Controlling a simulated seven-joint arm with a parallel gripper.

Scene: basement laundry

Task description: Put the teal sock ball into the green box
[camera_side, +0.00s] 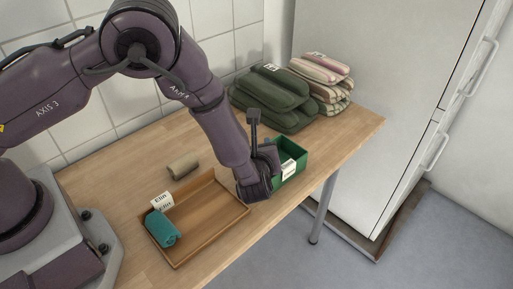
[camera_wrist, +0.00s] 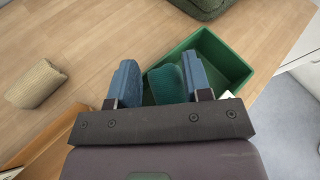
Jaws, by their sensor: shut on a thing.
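A teal sock ball (camera_wrist: 167,86) sits between the two blue fingers of my gripper (camera_wrist: 160,70) in the wrist view, and the gripper is shut on it. The green box (camera_wrist: 238,64) lies just beyond and to the right, overlapped by the ball and right finger in that view. In the side view my gripper (camera_side: 257,186) is at the near left side of the green box (camera_side: 297,153), and the held ball is hidden. Its exact height over the rim cannot be told. The visible inside of the box looks empty.
A wooden tray (camera_side: 241,211) holds another teal roll (camera_side: 162,229) at its left, by a name label. A beige roll (camera_side: 183,165) lies behind the tray. Folded green towels (camera_side: 270,97) and striped cloths (camera_side: 322,75) are stacked at the back. A white cabinet stands right.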

